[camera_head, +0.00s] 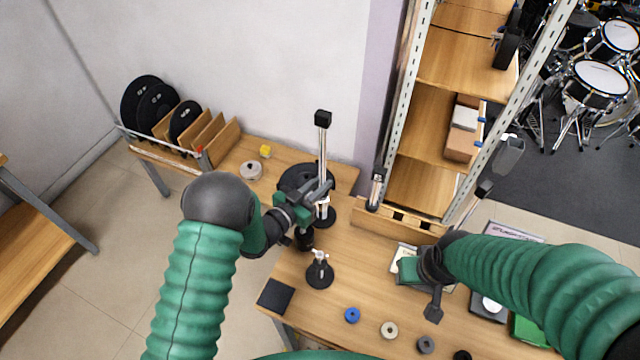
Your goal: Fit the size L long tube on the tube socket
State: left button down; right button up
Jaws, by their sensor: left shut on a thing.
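A long chrome tube with a black block on top (323,148) stands upright near the middle of the table. My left gripper (322,188) is shut on its lower part. Just below the gripper is a round black base (327,217); I cannot tell whether the tube is seated in it or in front of it. A second round black base with a short silver post (320,272) stands nearer, apart from the tube. My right gripper (434,309) hangs over the table at the right, seemingly empty; its finger opening is unclear.
A wooden rack (400,218) with holes holds a short tube (376,188) at the back. A black-topped post (485,187) rises at the right. Black discs (157,105) stand in a wooden holder at the left. Several rings, including a blue one (352,315), lie along the front.

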pick_arm(q)
jog(key=shift+f+b, duration=0.7)
jog(key=shift+f, duration=0.2)
jog(key=c, duration=1.3)
grip_release()
jog(key=b+v, duration=0.1)
jog(key=v, duration=1.6)
jog(key=shift+b, duration=0.3)
